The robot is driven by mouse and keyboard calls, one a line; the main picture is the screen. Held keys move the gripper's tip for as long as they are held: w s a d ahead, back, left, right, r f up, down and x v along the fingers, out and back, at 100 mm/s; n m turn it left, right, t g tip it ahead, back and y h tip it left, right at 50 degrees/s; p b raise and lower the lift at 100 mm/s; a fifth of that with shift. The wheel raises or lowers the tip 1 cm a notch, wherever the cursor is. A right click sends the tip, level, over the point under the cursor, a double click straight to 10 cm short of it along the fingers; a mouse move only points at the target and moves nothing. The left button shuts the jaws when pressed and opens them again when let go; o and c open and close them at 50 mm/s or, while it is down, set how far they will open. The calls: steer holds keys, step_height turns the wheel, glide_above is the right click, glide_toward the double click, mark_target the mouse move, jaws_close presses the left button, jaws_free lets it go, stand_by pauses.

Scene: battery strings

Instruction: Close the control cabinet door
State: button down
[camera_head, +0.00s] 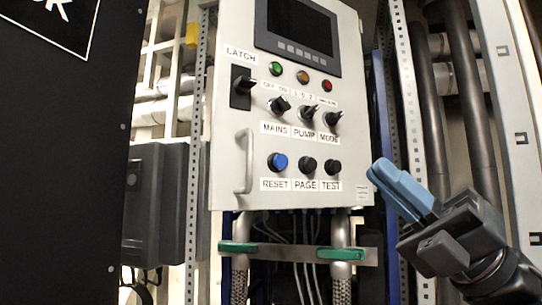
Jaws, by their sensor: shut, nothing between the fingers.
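The control cabinet door (230,120) is a pale panel in the upper middle of the head view, facing me. A vertical bar handle (243,162) is on its lower left. A black latch (241,87) labelled LATCH is at its left edge, its lever pointing right. I cannot tell from this view whether the door is flush or ajar. My gripper (377,170) comes in from the lower right. Its blue fingers are together and empty, their tips just right of the door's lower right edge in the picture. I cannot tell whether they touch it.
The door carries a dark screen (297,24), several lamps, knobs and buttons. Braided hoses and green-ended clamps (238,247) are below it. A dark panel (65,170) fills the left side. Perforated uprights (197,150) and dark pipes (433,110) flank the cabinet.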

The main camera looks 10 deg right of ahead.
steer(key=w+r+n+h+b, duration=0.2)
steer(key=w+r+n+h, duration=0.4)
steer(key=h, duration=0.4)
steer(key=w+a+n+p, duration=0.1)
steer(key=w+a+p, duration=0.3)
steer(key=w+a, duration=0.3)
steer(key=a, duration=0.4)
steer(key=shift+w+r+p, duration=0.15)
steer(key=shift+r+p, duration=0.05)
steer(key=shift+p, duration=0.15)
steer(key=shift+w+a, duration=0.1)
